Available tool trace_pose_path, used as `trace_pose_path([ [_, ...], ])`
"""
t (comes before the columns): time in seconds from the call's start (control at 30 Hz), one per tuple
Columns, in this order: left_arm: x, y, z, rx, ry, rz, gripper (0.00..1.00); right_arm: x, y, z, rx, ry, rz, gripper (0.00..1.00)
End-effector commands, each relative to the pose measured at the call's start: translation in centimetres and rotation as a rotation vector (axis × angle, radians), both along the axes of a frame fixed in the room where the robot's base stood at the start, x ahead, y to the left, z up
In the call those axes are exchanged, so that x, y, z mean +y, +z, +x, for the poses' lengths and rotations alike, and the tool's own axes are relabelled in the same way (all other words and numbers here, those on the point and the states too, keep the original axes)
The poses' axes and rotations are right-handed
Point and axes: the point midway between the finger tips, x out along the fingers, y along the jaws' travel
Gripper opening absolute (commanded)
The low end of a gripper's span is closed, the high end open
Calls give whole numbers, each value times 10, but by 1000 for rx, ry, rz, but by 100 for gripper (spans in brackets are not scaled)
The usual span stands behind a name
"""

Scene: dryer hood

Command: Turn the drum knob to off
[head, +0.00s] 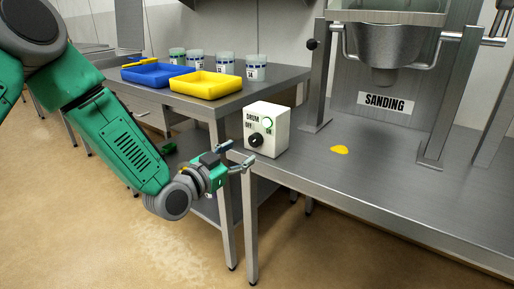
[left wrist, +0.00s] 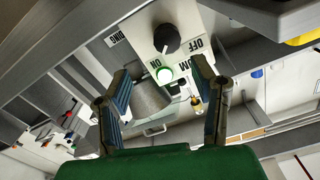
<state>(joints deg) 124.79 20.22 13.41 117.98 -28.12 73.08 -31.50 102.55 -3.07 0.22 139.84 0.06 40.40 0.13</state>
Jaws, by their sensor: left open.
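A white control box (head: 267,130) labelled DRUM stands at the near left corner of the sanding bench. Its face carries a black round knob (head: 255,140) and a lit green lamp (head: 267,123). In the left wrist view the knob (left wrist: 166,38) is ahead of the fingers, with ON and OFF printed beside it and the green lamp (left wrist: 165,75) near ON. My left gripper (head: 241,155) is open and empty, just in front of the box and apart from the knob. My right gripper is not in view.
The steel bench (head: 400,190) holds a SANDING machine (head: 390,45) and a yellow patch (head: 339,150). A side table behind carries a blue tray (head: 155,74), a yellow tray (head: 205,85) and several labelled jars (head: 256,68). The floor in front is clear.

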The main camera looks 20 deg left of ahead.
Motion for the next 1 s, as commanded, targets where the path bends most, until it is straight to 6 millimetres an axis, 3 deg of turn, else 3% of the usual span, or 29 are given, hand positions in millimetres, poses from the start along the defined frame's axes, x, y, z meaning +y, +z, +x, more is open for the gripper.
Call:
trace_pose_path([
  [0.1, -5, -4, 25, -1, 3, -2, 52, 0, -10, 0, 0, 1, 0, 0],
  [0.33, -20, -3, 60, 2, 2, 0, 52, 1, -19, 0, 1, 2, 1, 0],
  [0.5, -28, -1, 72, 2, 2, 3, 52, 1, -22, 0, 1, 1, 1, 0],
  [0.8, -25, -2, 74, 4, 2, -1, 52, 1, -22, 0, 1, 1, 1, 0],
  [0.83, -25, -2, 74, 4, 2, -2, 45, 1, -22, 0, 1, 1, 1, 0],
  [0.93, -24, -3, 73, 5, 2, -3, 10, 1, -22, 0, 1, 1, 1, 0],
  [0.97, -24, -3, 73, 5, 2, -3, 3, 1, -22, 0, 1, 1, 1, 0],
  [1.0, -24, -3, 73, 6, 2, -2, 3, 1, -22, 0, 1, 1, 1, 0],
])
